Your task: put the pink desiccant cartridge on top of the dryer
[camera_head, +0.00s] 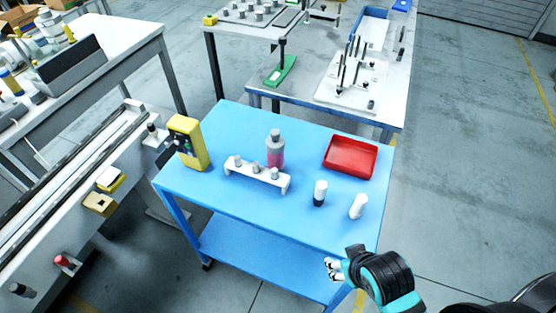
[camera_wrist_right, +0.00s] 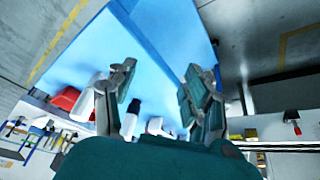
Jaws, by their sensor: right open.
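The pink desiccant cartridge (camera_head: 275,149) stands upright on the blue cart (camera_head: 235,120), with a grey upper part and a pink lower body. It is just behind a white rack (camera_head: 243,177) that holds small grey-topped pieces. I cannot tell for sure which thing is the dryer; a yellow device (camera_head: 189,143) stands at the cart's left end. My right gripper (camera_head: 333,268) is near the cart's front right corner, well away from the cartridge. In the right wrist view the right gripper (camera_wrist_right: 160,88) is open and empty. My left gripper is not in view.
A red tray (camera_head: 350,157) sits at the cart's right. A white cylinder with a black base (camera_head: 320,193) and a white one (camera_head: 358,206) stand in front of it. A conveyor-like machine (camera_head: 75,180) runs along the left. A grey bench (camera_head: 300,94) stands behind the cart.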

